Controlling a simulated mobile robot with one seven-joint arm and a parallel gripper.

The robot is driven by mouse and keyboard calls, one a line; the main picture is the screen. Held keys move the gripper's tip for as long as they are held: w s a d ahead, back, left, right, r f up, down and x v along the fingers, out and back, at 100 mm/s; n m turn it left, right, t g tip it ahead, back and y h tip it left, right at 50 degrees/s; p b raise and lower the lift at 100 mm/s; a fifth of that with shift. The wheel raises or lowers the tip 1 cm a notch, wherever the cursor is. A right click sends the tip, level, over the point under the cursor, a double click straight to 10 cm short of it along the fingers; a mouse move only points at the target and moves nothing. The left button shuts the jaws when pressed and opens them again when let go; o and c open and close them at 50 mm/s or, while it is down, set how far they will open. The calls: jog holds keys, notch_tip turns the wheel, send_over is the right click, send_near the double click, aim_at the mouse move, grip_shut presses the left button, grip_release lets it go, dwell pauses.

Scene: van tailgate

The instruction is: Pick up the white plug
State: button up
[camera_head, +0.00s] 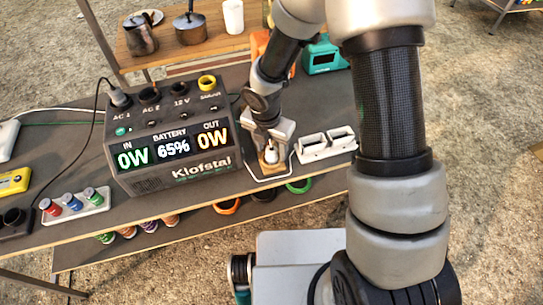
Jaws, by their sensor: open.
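The white plug (270,154) is a small pale piece at the right end of the power station, close to the table's front edge. A thin white cord loops on the tabletop around it. My gripper (269,160) points down right over the plug, with its jaws open and the plug showing between or just behind the fingertips. Contact cannot be made out at this size. My wrist and fingers hide part of the plug and what is behind it.
The power station (165,140) stands left of my gripper, its display reading 65%. A white double socket block (326,143) sits close on the right. A small rack with coloured knobs (75,205) is at front left. A shelf (200,40) with pots is behind.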

aim_at(271, 147)
jog(key=shift+w+f, duration=0.15)
jog(key=shift+f, duration=0.55)
jog(key=c, duration=1.1)
notch_tip(271, 147, up, 10)
jog(key=p, duration=0.3)
jog(key=shift+r, duration=0.15)
notch_tip(271, 147, up, 15)
jog(key=p, duration=1.3)
jog(key=w+a, duration=0.3)
jog(key=a, duration=0.8)
jog(key=w+a, duration=0.4)
jog(key=a, duration=0.7)
jog(key=w+a, duration=0.3)
jog(key=a, duration=0.8)
jog(key=shift+w+a, duration=0.15)
jog(key=shift+a, duration=0.15)
